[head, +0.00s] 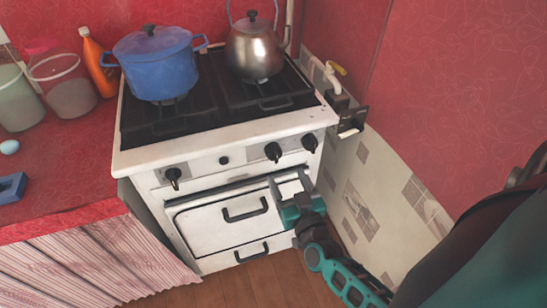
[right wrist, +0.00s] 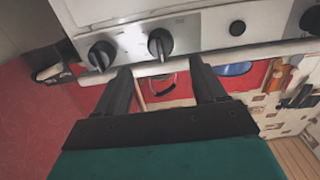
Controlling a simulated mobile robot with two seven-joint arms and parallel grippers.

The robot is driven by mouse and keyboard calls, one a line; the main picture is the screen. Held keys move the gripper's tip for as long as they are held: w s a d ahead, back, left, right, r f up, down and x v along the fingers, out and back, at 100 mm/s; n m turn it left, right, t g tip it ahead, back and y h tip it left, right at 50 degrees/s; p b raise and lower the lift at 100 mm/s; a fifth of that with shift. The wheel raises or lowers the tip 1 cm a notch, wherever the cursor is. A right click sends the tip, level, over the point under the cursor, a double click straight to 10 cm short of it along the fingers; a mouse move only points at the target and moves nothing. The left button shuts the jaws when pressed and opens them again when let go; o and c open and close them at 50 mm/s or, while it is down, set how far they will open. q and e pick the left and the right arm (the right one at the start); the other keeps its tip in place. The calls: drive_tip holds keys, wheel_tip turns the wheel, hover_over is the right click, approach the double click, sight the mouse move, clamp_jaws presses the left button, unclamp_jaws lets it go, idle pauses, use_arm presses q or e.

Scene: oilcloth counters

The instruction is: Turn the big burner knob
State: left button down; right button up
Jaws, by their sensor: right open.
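The white stove (head: 225,148) has three black knobs on its front panel: a left one (head: 174,178), a middle one (head: 273,151) and a right one (head: 310,142). No marking that I can read shows which is the big burner knob. My right gripper (head: 289,179) is open and empty, just below and in front of the middle and right knobs. In the right wrist view, the picture is turned over; the middle knob (right wrist: 160,43) is just beyond the gap between the fingertips (right wrist: 160,73), and the right knob (right wrist: 102,55) is by the left finger. My left gripper is not in view.
A blue pot (head: 157,66) and a metal kettle (head: 254,50) stand on the hob. A small black button (head: 223,160) sits between the knobs. The oven door handle (head: 245,210) protrudes below. A tiled wall (head: 360,200) stands close at right.

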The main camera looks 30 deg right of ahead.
sight(277, 159)
drive_tip(key=x, duration=0.8)
drive_tip(key=shift+w+b, duration=0.2)
drive_tip(key=shift+b, duration=0.15)
drive_tip(key=shift+a, duration=0.1)
drive_tip(key=c, duration=1.1)
